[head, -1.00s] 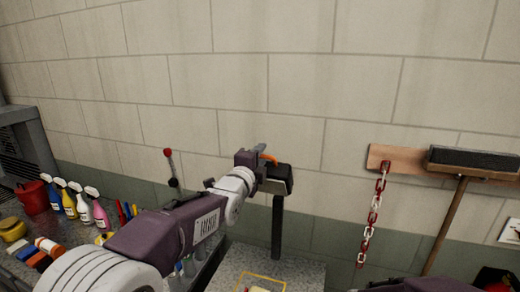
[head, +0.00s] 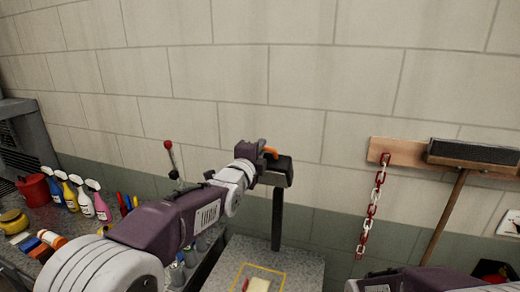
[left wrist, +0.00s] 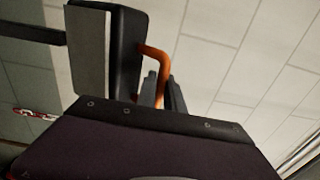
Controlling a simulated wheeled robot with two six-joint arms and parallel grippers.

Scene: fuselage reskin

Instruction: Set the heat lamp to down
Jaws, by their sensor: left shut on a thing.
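The heat lamp has a dark, boxy head (head: 283,174) on a black post (head: 277,222), with an orange handle (head: 270,152) at its top. My left gripper (head: 263,153) is at the handle, shut on it. In the left wrist view the lamp head (left wrist: 125,50) stands beside a flat grey face (left wrist: 88,50). The orange handle (left wrist: 152,52) bends down there between my fingertips (left wrist: 172,92), partly hidden by the gripper body. My right gripper is out of view; only part of my right arm shows at the lower right.
The post stands on a grey speckled bench (head: 305,270) with a yellow-outlined area (head: 284,280). Spray bottles (head: 78,194) and a red bucket (head: 34,190) stand at left. A red-white chain (head: 372,205) and broom (head: 447,215) are at right. A block wall is behind.

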